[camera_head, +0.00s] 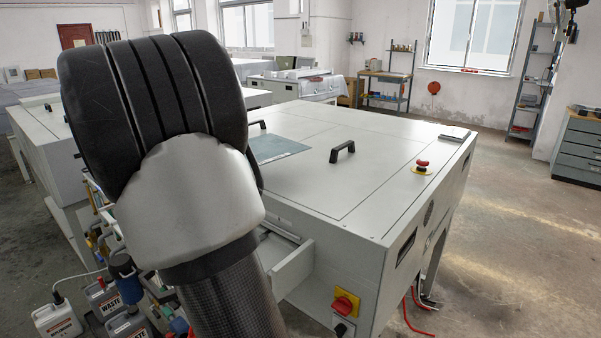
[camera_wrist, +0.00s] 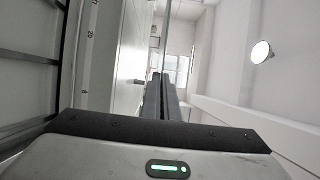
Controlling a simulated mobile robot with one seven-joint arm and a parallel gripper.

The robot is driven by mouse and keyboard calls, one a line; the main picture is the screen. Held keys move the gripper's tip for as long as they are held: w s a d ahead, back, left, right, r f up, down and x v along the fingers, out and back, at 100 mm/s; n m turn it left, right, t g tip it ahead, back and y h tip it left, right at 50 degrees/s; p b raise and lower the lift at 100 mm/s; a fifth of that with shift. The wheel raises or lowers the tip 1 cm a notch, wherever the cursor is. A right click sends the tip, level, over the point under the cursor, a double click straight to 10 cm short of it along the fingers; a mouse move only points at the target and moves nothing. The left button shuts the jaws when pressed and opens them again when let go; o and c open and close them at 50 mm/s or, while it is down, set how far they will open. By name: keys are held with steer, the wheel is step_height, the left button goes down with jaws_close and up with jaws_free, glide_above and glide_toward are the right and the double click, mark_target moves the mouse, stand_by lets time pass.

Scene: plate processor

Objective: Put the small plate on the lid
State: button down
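The small plate (camera_head: 279,147) is a thin blue-grey sheet. In the head view it appears flat over the lid (camera_head: 316,191) of the white processor, between the two black handles. My arm hides its left part. I cannot tell whether it touches the lid. In the wrist view my gripper (camera_wrist: 163,78) has its two grey fingers close together, and a thin edge-on strip (camera_wrist: 167,35) that looks like the plate runs up from between them. My gripper is hidden behind my arm in the head view.
Black handles (camera_head: 343,151) stand up from the lid. A red emergency button (camera_head: 422,166) is on the machine's right side. An open drawer-like tray (camera_head: 291,270) juts from the front. Waste canisters (camera_head: 103,298) stand at lower left. The floor on the right is clear.

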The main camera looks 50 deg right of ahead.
steer(key=s+d+r+m+g+h, duration=0.1)
steer(key=s+d+m+g+h, duration=0.15)
steer(key=s+d+g, duration=0.2)
step_height(320, 180, down, 10)
steer(key=shift+s+m+y, duration=0.35)
steer(key=shift+s, duration=0.1)
steer(key=c, duration=2.5)
jaws_free()
steer(key=shift+a+f, duration=0.1)
steer(key=o, duration=0.5)
steer(key=shift+c, duration=0.2)
